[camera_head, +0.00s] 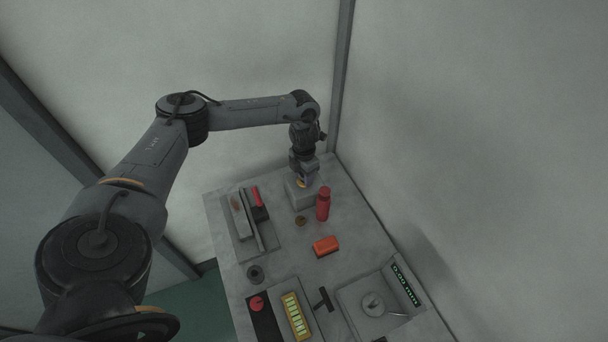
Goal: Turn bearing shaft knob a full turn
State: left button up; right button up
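My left arm reaches over the table from the left, and its gripper (302,178) points down at the far end. The gripper is right over a light grey block (299,198). A small yellowish piece (301,184) shows at the fingertips, on or just above the block; it may be the bearing shaft knob, but the gripper hides most of it. I cannot tell whether the fingers are open or shut on it. My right gripper is not in view.
A small brown round piece (301,221) and an orange block (325,246) lie nearer. A tray (266,244) with tools is left. A red knob (257,303), yellow-framed panel (296,318) and display (405,285) are in front.

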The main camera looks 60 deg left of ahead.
pick_arm(q)
jog(key=c, duration=0.5)
jog(key=shift+r, duration=0.1)
